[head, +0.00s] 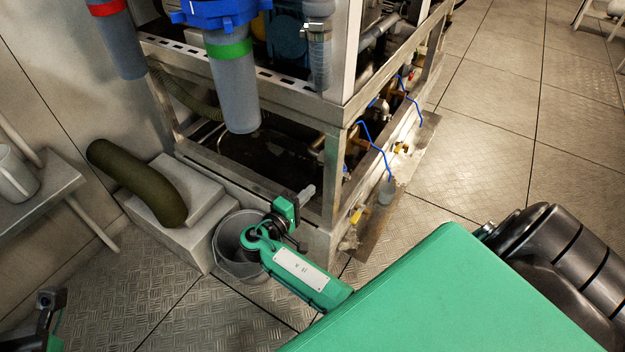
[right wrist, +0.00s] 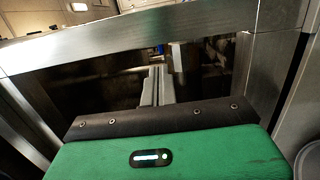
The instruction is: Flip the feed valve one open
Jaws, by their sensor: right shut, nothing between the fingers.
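My right gripper (head: 308,191) is at the near corner of the metal frame, low down, just in front of the opening in its side. In the right wrist view its two grey fingers (right wrist: 155,88) are together with nothing between them, pointing into the dark frame opening. Small brass-yellow valve fittings (head: 358,213) and (head: 401,148) show along the lower right side of the frame, apart from the gripper. I cannot tell which one is feed valve one, or its handle position. Part of my left gripper (head: 50,298) shows at the lower left edge; its fingers are unclear.
The metal frame (head: 345,112) has a post and rails around the opening. A grey bucket (head: 228,243) stands under my right wrist. A dark green hose (head: 140,183) lies on a grey block. Thin blue lines (head: 376,143) hang on the right side.

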